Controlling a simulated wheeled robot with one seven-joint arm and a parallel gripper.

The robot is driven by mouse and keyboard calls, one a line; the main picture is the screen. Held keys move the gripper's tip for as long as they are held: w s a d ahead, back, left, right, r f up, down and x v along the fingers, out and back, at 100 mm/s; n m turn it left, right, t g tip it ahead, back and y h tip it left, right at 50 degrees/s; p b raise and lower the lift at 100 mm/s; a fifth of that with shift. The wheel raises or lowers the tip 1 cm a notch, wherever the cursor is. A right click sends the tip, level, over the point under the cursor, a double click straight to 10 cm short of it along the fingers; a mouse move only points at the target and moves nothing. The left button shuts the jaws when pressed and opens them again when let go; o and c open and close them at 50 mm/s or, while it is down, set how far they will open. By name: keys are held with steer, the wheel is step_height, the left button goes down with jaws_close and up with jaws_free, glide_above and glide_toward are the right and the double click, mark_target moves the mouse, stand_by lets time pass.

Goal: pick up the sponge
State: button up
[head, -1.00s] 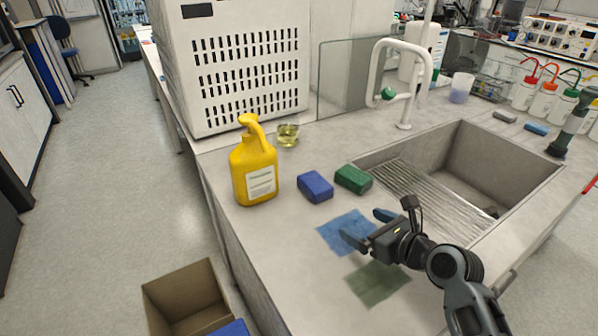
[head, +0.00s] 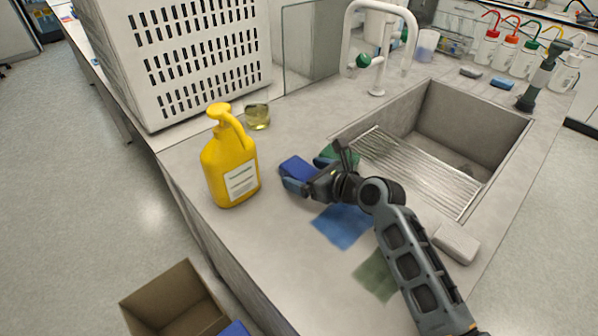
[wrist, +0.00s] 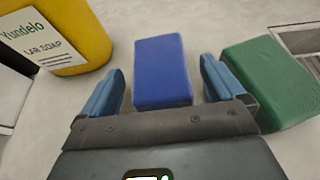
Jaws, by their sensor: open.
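A blue sponge (head: 297,168) lies on the counter to the right of the yellow soap bottle. A green sponge (head: 338,154) lies beside it, partly hidden behind my gripper in the head view. In the wrist view my gripper (wrist: 162,88) is open, with the blue sponge (wrist: 161,70) between and just ahead of its two blue fingers. Gaps show on both sides of it. The green sponge (wrist: 270,80) is just outside the right finger. A grey block, perhaps another sponge (head: 456,243), lies at the sink's front edge.
The yellow soap bottle (head: 230,160) stands close left of my gripper. A blue cloth (head: 342,226) and a green cloth (head: 378,275) lie flat on the counter. The sink (head: 470,130) is to the right; a cardboard box (head: 175,300) is below left.

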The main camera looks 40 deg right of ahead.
mark_target(299, 171)
steer(key=x, duration=0.3)
steer(key=shift+w, duration=0.15)
steer(key=c, duration=1)
